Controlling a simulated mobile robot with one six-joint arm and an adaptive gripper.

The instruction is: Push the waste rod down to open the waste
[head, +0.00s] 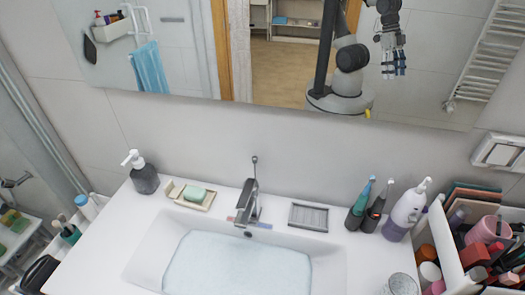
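The waste rod (255,168) is a thin upright rod with a small knob on top, standing behind the faucet (247,205). Its knob stands above the faucet, and its lower part is hidden behind it. The white basin (137,264) holds pale, bluish water (238,268); I see no drain through it. My gripper shows only as a reflection in the mirror (394,66), hanging at the upper right. Its bluish fingertips look apart, with nothing visible between them. Nothing of my arm is near the rod in the direct view.
A soap dispenser (144,174) and a soap dish (174,188) stand left of the faucet. A grey ridged tray (308,217), electric toothbrushes (358,207) and a lilac bottle (405,212) stand right. A glass (401,285) is at the front right. A crowded organizer (443,243) stands far right.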

